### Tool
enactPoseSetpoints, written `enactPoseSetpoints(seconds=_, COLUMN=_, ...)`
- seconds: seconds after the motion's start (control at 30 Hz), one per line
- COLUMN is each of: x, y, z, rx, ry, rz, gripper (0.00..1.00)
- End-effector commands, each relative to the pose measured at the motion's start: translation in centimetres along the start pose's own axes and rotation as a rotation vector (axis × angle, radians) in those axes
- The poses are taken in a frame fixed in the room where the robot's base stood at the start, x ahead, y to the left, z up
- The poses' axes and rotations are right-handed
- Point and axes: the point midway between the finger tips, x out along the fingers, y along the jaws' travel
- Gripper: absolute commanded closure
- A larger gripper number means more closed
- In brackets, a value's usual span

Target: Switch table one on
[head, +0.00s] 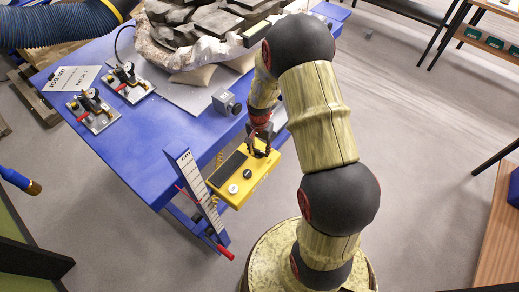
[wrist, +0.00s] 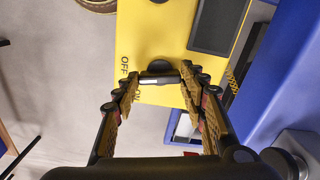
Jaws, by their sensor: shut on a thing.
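A yellow control box (head: 243,180) is fixed at the front edge of the blue table (head: 130,165). In the head view my gripper (head: 262,146) reaches down to the box's far end and hides what is there. In the wrist view the yellow box (wrist: 152,35) bears a black rotary knob (wrist: 160,68) with the words OFF and ON to its left. My gripper (wrist: 160,80) has a finger on each side of the knob and is shut on it. A pale mark on the knob points left, roughly between the two words.
A grey block (head: 226,102), two clamp devices (head: 93,110) and a wrapped fossil (head: 200,45) are on the table. Open floor (head: 420,160) lies to the right.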

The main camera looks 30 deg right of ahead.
Motion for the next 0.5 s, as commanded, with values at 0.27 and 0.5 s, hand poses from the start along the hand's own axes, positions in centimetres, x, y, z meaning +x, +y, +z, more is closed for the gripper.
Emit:
enactPoseSetpoints(seconds=0.27, x=0.08, y=-0.02, z=0.0, rx=-0.257, ry=0.001, rz=-0.001, gripper=0.83)
enactPoseSetpoints(seconds=0.5, x=0.07, y=-0.03, z=-0.02, rx=-0.48, ry=0.001, rz=-0.001, gripper=0.83)
